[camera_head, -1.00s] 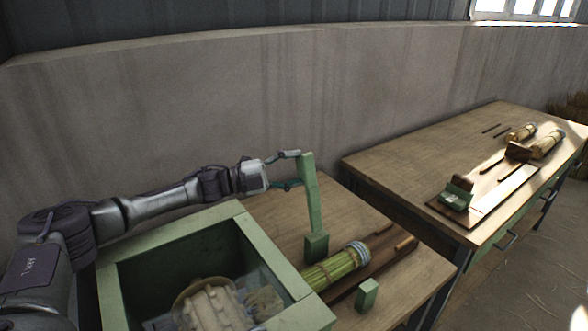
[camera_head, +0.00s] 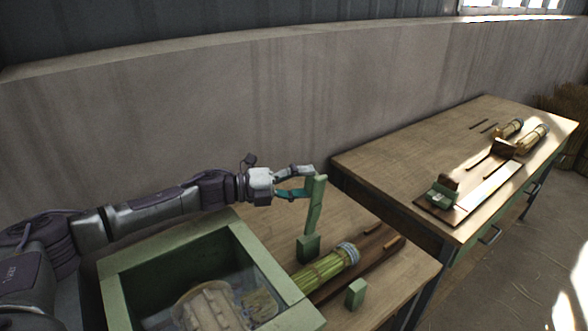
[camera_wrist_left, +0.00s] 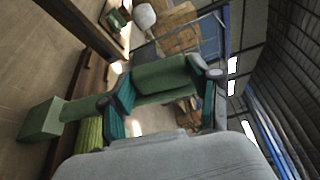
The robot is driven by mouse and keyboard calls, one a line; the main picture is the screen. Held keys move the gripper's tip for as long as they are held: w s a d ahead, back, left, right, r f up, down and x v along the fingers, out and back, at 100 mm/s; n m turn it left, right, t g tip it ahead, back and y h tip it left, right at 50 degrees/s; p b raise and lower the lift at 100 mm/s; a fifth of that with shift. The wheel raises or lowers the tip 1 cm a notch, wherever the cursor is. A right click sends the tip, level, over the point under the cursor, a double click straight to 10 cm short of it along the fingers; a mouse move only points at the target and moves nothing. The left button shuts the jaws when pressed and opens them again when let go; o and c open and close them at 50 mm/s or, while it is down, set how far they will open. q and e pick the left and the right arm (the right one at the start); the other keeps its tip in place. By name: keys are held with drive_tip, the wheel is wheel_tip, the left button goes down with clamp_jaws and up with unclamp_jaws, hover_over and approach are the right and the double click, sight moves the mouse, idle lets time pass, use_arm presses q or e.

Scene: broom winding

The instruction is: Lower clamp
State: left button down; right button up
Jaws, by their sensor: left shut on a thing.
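The green clamp lever (camera_head: 314,210) rises from a green block (camera_head: 308,247) on the near table, tilted to the right in the head view. My left gripper (camera_head: 311,181) is shut on the lever's top end. In the left wrist view the lever's green end (camera_wrist_left: 164,79) lies between the fingers of my gripper (camera_wrist_left: 168,92). Below the lever, a bundle of green broom stalks (camera_head: 327,268) lies on the near table, bound with a pale band at its right end. A small green post (camera_head: 355,293) stands in front of the bundle. My right gripper is not in view.
A green open box (camera_head: 180,235) holding pale material stands left of the clamp. Dark wooden strips lie beside the bundle. A second table (camera_head: 400,165) at the right carries another fixture and finished bundles. A concrete wall (camera_head: 250,110) runs behind.

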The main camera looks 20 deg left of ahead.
use_arm(q)
drive_tip(key=shift+s+d+m+y+p, duration=0.2)
drive_tip(key=shift+s+d+m+p, duration=0.15)
drive_tip(key=shift+d, duration=0.2)
drive_tip(key=shift+s+d+m+y+p, duration=0.25)
drive_tip(key=shift+d+p, duration=0.15)
drive_tip(key=shift+d, duration=0.1)
drive_tip(key=shift+s+d+f+m, duration=0.1)
drive_tip(key=shift+s+d+m, duration=0.1)
drive_tip(key=shift+d+m, duration=0.15)
drive_tip(key=shift+c, duration=1.2)
unclamp_jaws()
drive_tip(key=shift+a, duration=0.1)
approach(312, 190)
drive_tip(key=shift+v, duration=1.15)
